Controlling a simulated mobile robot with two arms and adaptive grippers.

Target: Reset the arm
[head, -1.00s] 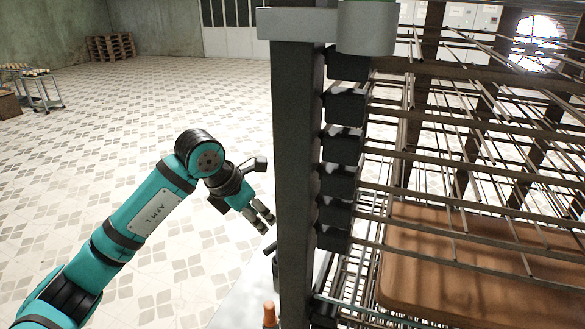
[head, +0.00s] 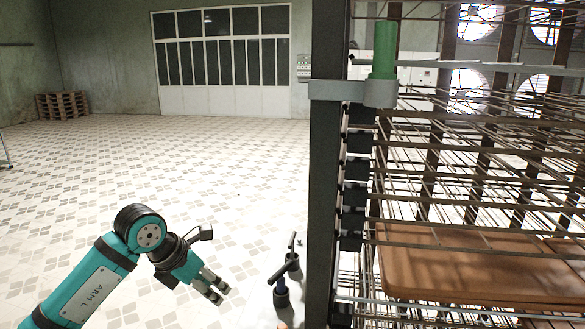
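My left arm reaches in from the lower left of the head view, with teal links and dark joints. My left gripper (head: 217,290) is at its end, pointing down and right. Its fingers look a little apart with nothing visible between them, over the pale floor and left of the rack's dark post. It touches nothing that I can see. My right gripper is not in view.
A tall wire rack (head: 321,200) fills the right side, with brown boards (head: 470,262) on a low shelf. A green cylinder (head: 384,48) sits in a grey holder on its post. Dark-handled tools (head: 281,292) stand near the post.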

